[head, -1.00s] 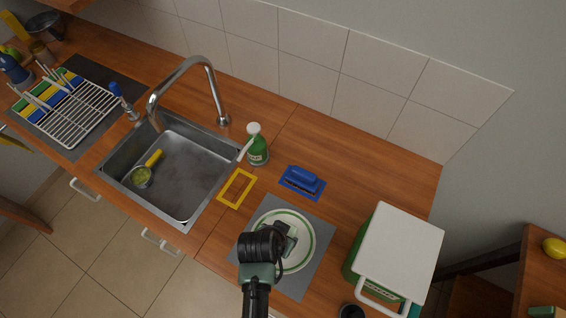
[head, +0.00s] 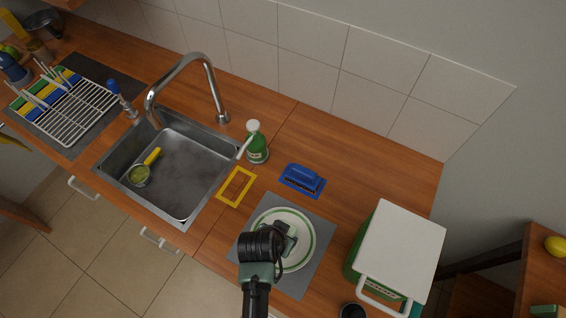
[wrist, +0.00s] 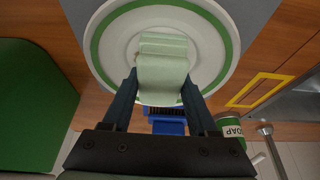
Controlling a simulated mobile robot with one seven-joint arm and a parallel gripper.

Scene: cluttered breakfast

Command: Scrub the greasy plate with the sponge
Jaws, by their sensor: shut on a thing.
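The plate (head: 308,228), white with a green rim, lies on a grey mat (head: 322,262) on the counter. In the wrist view the plate (wrist: 108,45) fills the upper middle. My gripper (wrist: 160,92) is shut on the pale green sponge (wrist: 162,75), with one dark finger at each side of it. The sponge is over the plate's middle; I cannot tell whether it touches the surface. In the head view my gripper (head: 284,242) is over the plate, and my arm hides part of the plate and most of the sponge. No grease is clearly visible.
A blue brush (head: 302,176) lies in a blue outline behind the plate. A yellow outline (head: 237,187) is empty. A green soap bottle (head: 257,148) stands by the sink (head: 182,215), which holds a yellow-handled strainer (head: 142,175). A white-lidded green bin (head: 402,240) stands right of the mat.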

